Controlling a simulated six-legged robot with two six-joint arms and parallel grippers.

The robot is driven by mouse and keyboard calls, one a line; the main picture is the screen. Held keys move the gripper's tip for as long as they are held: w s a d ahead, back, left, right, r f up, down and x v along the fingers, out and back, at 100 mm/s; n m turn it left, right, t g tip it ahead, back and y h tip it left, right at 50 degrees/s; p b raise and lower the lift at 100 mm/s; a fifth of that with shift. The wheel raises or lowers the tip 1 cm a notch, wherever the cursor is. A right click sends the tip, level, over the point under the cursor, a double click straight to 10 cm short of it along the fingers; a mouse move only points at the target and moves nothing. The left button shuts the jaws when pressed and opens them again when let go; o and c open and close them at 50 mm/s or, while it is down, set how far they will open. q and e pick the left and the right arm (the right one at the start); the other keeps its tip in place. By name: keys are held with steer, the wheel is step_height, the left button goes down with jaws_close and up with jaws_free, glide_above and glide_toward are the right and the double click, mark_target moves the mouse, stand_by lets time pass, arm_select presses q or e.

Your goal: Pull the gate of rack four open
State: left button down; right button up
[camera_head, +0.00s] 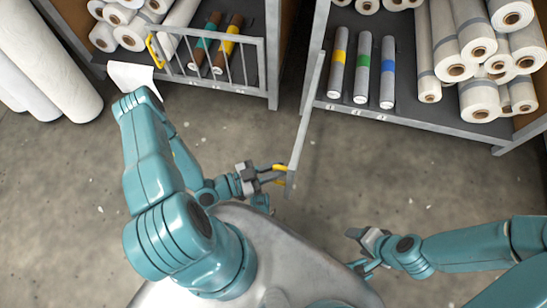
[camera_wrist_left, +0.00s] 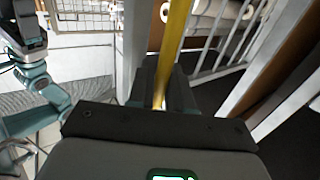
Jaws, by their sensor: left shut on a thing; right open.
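The gate (camera_head: 303,125) of the right-hand rack stands swung out from the rack front, seen nearly edge-on in the head view. Its yellow handle (camera_head: 280,167) is at the gate's near end. My left gripper (camera_head: 270,175) is shut on this handle. In the left wrist view the yellow handle (camera_wrist_left: 176,35) runs up from between the jaws of the left gripper (camera_wrist_left: 160,88), with pale gate bars (camera_wrist_left: 245,35) to the right. My right gripper (camera_head: 356,250) is open and empty, low over my base at the right. I cannot read the rack numbers.
The right-hand rack (camera_head: 400,112) holds several pale rolls (camera_head: 475,45) and three grey rolls with coloured bands (camera_head: 362,68). The left-hand rack has its barred gate (camera_head: 215,60) across its front. Large white rolls (camera_head: 45,65) stand at far left. The floor (camera_head: 440,180) at right is clear.

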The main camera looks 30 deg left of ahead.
arm_select(q)
steer(key=c, duration=1.2)
jaws_free()
steer(key=shift+c, duration=0.2)
steer(key=p+v, duration=0.1)
steer(key=v, duration=1.5)
steer(key=shift+p, duration=0.4)
steer(key=shift+s+a, duration=0.1)
steer(key=shift+a, duration=0.05)
